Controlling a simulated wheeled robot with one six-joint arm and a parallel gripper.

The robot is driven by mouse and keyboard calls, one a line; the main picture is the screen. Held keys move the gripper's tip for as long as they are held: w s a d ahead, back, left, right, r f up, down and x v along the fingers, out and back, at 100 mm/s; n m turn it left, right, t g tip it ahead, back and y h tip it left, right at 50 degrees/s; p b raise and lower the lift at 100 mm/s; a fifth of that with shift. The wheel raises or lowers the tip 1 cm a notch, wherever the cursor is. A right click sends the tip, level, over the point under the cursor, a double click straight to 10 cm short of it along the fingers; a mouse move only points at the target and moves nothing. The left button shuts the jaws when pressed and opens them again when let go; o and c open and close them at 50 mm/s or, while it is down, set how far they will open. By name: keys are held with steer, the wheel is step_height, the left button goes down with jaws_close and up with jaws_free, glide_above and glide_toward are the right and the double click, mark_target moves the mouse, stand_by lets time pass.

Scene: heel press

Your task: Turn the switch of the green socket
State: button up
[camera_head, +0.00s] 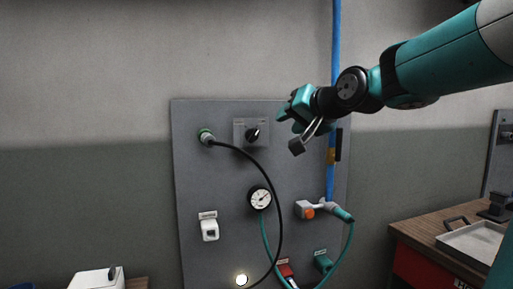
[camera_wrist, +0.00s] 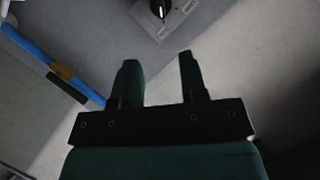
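A black rotary switch (camera_head: 253,134) sits on a grey square plate at the upper middle of the grey panel. The switch knob also shows at the top edge of the wrist view (camera_wrist: 160,9), partly cut off, beyond the fingertips. My gripper (camera_head: 297,146) is to the right of the switch and apart from it. In the wrist view its two fingers (camera_wrist: 159,70) stand apart with nothing between them.
A blue vertical pipe (camera_head: 336,90) runs behind my gripper. A black cable (camera_head: 272,185) loops down the panel past a round gauge (camera_head: 260,198). An orange-knobbed valve (camera_head: 309,212) is lower right. A wooden bench with a metal tray (camera_head: 475,245) stands at right.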

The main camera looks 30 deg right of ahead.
mark_target(256, 134)
steer(key=p+x, duration=0.1)
steer(key=x, duration=1.3)
steer(key=shift+w+a, duration=0.1)
steer(key=shift+w, duration=0.05)
steer(key=shift+w+f, duration=0.25)
steer(key=shift+w, duration=0.3)
jaws_close()
